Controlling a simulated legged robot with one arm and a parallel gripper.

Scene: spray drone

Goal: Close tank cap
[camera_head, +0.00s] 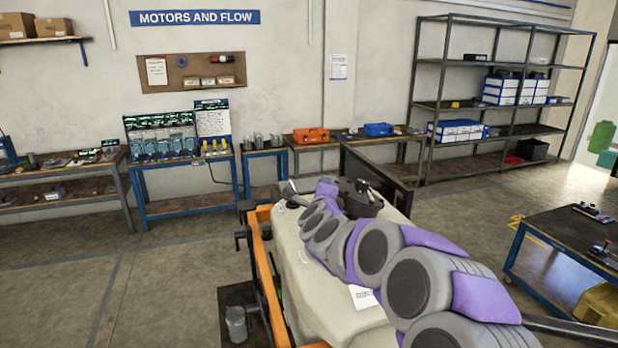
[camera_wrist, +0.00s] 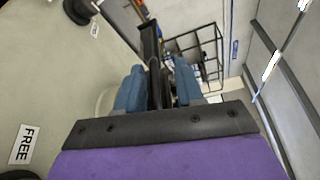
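The cream tank (camera_head: 345,322) lies under my arm in the head view and fills the left of the wrist view (camera_wrist: 45,75). In the wrist view my gripper (camera_wrist: 158,82) shows two blue fingers set apart, with a dark upright piece (camera_wrist: 150,45) rising between and beyond them. It may be the cap seen edge-on; I cannot tell whether the fingers touch it. In the head view my arm hides the fingertips.
An orange frame (camera_head: 262,262) with black parts borders the tank's left. A dark round fitting (camera_head: 362,202) stands at its far end, and a dark panel (camera_head: 375,178) behind it. A blue-legged table (camera_head: 560,240) is at right. Open floor lies left.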

